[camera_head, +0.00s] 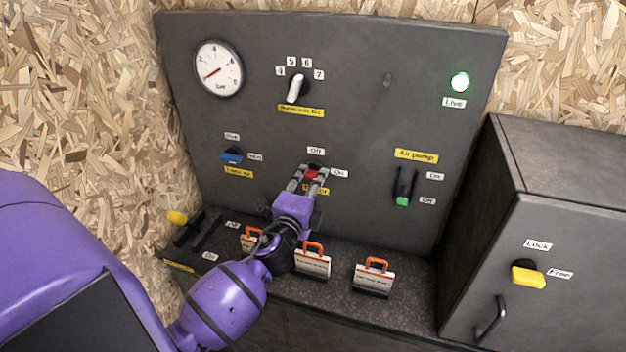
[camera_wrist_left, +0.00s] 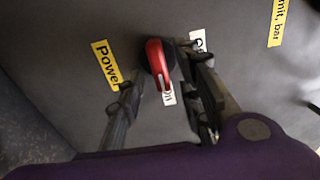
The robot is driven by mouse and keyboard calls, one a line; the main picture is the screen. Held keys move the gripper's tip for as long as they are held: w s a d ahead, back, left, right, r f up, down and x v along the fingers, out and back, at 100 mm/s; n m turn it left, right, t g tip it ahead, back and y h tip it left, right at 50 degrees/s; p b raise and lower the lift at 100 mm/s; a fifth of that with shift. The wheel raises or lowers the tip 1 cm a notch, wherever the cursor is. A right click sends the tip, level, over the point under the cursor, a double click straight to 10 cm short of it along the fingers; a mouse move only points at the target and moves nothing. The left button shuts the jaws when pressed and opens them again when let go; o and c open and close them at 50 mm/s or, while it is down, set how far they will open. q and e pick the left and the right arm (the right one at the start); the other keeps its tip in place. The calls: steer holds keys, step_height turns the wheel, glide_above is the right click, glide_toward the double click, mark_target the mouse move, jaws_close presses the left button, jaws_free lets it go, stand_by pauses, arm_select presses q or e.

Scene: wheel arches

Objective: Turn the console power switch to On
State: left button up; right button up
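The power switch is a red lever (camera_wrist_left: 158,65) on a dark round base, on the console face. In the left wrist view its free end points at the On label (camera_wrist_left: 168,96), partly covering it. The Off label (camera_wrist_left: 199,41) is to the right and the yellow Power label (camera_wrist_left: 105,64) to the left. In the head view the red lever (camera_head: 311,174) shows between the fingers of my left gripper (camera_head: 308,175). In the left wrist view the fingers (camera_wrist_left: 158,75) are spread on either side of the lever, with a gap at the left finger. My right gripper is not in view.
The grey console (camera_head: 350,120) also carries a gauge (camera_head: 218,68), a white selector (camera_head: 295,88), a blue switch (camera_head: 231,156), a green-tipped air pump lever (camera_head: 403,200) and a lit green Live lamp (camera_head: 460,82). Orange-handled tags (camera_head: 374,278) stand on the ledge below. A cabinet (camera_head: 560,210) is at right.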

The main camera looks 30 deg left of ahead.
arm_select(q)
steer(key=v, duration=1)
steer(key=shift+s, duration=0.25)
steer(key=shift+d, duration=0.15)
steer(key=s+d+f+n+g+h, duration=0.1)
steer(key=s+d+f+n+g, duration=0.2)
steer(key=f, duration=0.5)
steer(key=s+d+f+n+g+h, duration=0.1)
steer(key=s+d+f+n+h, duration=0.2)
steer(key=f+n, duration=0.4)
steer(key=s+d+f+n+g, duration=0.2)
steer(key=s+d+f, duration=0.2)
steer(key=s+f, duration=0.3)
steer(key=s+d+f+n+g, duration=0.2)
steer(key=s+f, duration=0.6)
steer(key=s, duration=0.5)
steer(key=shift+s+d+n+g, duration=0.25)
steer(key=shift+d+n+g, duration=0.2)
steer(key=shift+d, duration=0.7)
